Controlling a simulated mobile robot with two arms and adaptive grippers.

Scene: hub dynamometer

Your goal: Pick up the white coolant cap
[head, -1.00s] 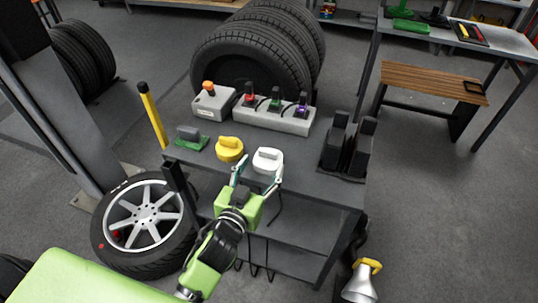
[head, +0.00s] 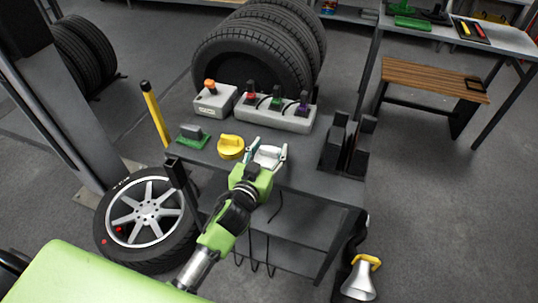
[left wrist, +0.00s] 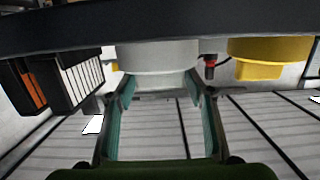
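The white coolant cap (head: 268,154) stands on the dark grey table near its front edge, just right of a yellow cap (head: 231,147). My left gripper (head: 267,149) reaches over the front edge with one finger on each side of the white cap. The fingers are spread. In the left wrist view, the white cap (left wrist: 158,55) is straight ahead, at the tips of the two teal fingers (left wrist: 161,90). I cannot tell whether they touch it. My right gripper is not in view.
The yellow cap (left wrist: 268,55) is close beside the white one. Black upright pieces (head: 345,150) stand right. A wheel (head: 147,215) is left of the table.

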